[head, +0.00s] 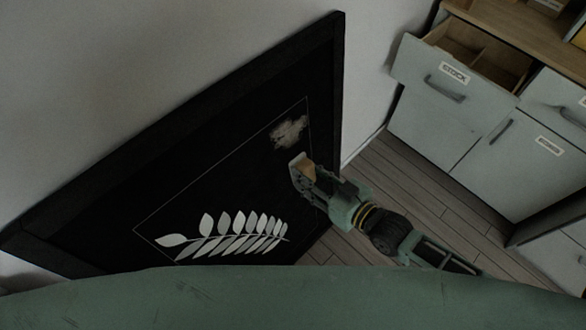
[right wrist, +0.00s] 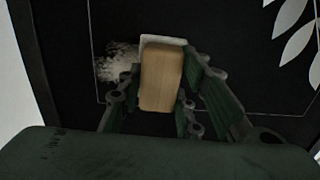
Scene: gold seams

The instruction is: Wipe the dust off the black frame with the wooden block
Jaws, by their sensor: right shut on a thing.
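The black frame (head: 338,75) leans against the wall and holds a black panel with a thin outline and a white leaf sprig (head: 225,237). A pale dust patch (head: 290,132) lies on the panel near its upper right; in the right wrist view the dust (right wrist: 118,62) is left of the block. My right gripper (head: 303,172) is shut on the wooden block (right wrist: 161,78), which has a pale layer on its far end. The block is in front of the panel, just below the dust in the head view. I cannot tell whether it touches the panel. My left gripper is not in view.
Grey-green cabinets (head: 433,128) stand at the right, one with its top drawer (head: 445,75) pulled open and labelled STOCK. Wood floor (head: 405,165) lies between frame and cabinets. A green surface, probably part of my body, fills the bottom edge.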

